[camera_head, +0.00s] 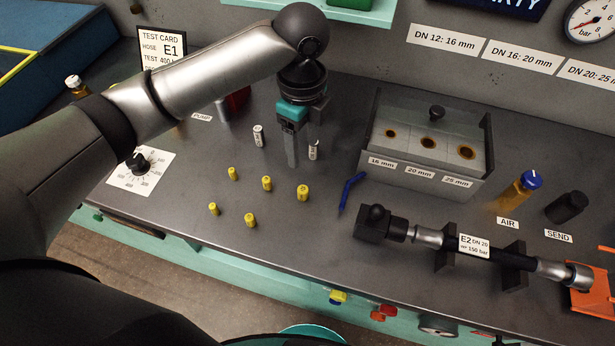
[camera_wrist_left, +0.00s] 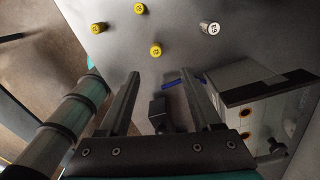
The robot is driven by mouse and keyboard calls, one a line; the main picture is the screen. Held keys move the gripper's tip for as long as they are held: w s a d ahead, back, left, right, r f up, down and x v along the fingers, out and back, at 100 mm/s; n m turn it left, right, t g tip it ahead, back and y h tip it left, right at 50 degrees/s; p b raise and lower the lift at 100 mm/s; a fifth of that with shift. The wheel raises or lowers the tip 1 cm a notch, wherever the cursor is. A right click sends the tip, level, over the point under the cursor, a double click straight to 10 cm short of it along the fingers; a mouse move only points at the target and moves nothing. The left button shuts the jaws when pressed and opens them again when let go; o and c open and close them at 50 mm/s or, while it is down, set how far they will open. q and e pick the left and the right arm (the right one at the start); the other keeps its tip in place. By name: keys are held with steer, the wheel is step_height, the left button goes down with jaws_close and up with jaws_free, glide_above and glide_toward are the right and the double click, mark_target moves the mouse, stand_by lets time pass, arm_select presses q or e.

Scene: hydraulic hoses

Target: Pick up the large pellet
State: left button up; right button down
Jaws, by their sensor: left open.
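Several yellow pellets stand on the grey bench. The one at the right of that group (camera_head: 303,192) looks the thickest of the yellow ones. Two white pellets stand farther back, one at the left (camera_head: 258,136) and one (camera_head: 313,152) by my gripper's fingers. The small labels do not clearly show which pellet is the large one. My left gripper (camera_head: 303,155) points down above the bench, open and empty, behind the yellow group. In the left wrist view, yellow pellets (camera_wrist_left: 155,49) and a white pellet (camera_wrist_left: 210,28) lie beyond the open fingers (camera_wrist_left: 160,78). My right gripper is not in view.
A blue hooked tool (camera_head: 350,190) lies right of the pellets. A grey block with three holes (camera_head: 431,165) stands behind it. A hose E2 (camera_head: 478,246) rests on black supports at front right. A dial (camera_head: 138,162) is at the left.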

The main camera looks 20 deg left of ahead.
arm_select(q)
steer(key=b, duration=0.1)
glide_above(302, 189)
step_height(302, 189, down, 6)
steer(key=shift+r, duration=0.15)
step_height(302, 189, down, 3)
steer(key=shift+w+d+r, duration=0.1)
steer(key=shift+w+r, duration=0.05)
steer(key=shift+f+b, duration=0.3)
steer(key=shift+f, duration=0.5)
step_height(302, 189, down, 5)
steer(key=shift+r+b, duration=0.2)
steer(key=shift+b, duration=0.25)
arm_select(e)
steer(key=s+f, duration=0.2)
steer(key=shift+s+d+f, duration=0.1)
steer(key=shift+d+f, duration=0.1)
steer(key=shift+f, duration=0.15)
arm_select(q)
jaws_close()
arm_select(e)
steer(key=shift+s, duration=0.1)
